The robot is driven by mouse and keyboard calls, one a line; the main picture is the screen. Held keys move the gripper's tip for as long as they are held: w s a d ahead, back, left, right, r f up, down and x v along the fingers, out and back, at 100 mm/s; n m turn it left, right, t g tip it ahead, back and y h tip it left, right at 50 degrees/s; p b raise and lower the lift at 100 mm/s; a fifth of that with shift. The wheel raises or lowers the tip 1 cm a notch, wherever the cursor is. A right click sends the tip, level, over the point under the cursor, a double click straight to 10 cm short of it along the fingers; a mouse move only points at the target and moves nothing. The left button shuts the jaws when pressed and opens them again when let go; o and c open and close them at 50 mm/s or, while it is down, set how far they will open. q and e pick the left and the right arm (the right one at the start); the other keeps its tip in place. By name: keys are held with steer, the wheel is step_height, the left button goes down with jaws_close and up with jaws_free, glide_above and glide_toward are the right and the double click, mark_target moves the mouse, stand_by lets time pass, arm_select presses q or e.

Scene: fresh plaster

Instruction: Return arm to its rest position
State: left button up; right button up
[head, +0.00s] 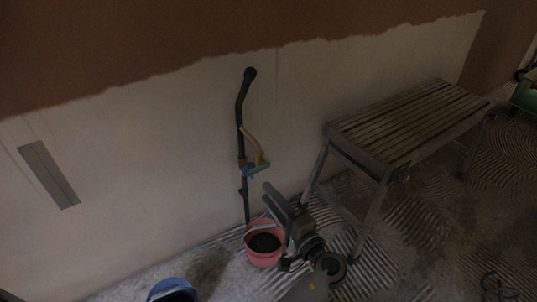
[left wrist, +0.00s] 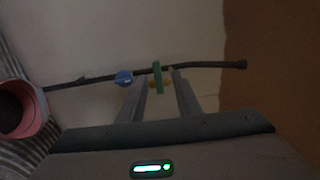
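My left gripper (head: 262,225) is low in front of the wall in the head view, with its grey body above and beside the pink bucket. In the left wrist view its two fingers (left wrist: 160,92) stand apart with a gap between them, and nothing is clearly held. A dark pole (head: 240,130) leans upright against the wall, carrying a yellow, green and blue piece (head: 257,168). The pole crosses the wrist view (left wrist: 215,64) beyond the fingertips, with the green part (left wrist: 157,78) seen between them. My right gripper is not in view.
The pink bucket (head: 262,258) with dark contents stands on the floor close to my gripper. A blue bucket (head: 170,287) is at the bottom edge. A slatted bench (head: 405,120) stands right of my arm. A grey plate (head: 48,175) is on the half-plastered wall.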

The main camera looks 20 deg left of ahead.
arm_select(q)
steer(key=shift+h, duration=0.4)
steer(key=d, duration=0.2)
steer(key=s+d, duration=0.1)
steer(key=d, duration=0.1)
steer(key=shift+f, duration=0.2)
steer(key=shift+w+a, duration=0.1)
steer(key=shift+a, duration=0.05)
glide_toward(256, 173)
steer(key=x, duration=0.4)
steer(key=shift+w+a+r+b, duration=0.15)
steer(key=shift+w+a+b, duration=0.15)
steer(key=shift+a+b, duration=0.15)
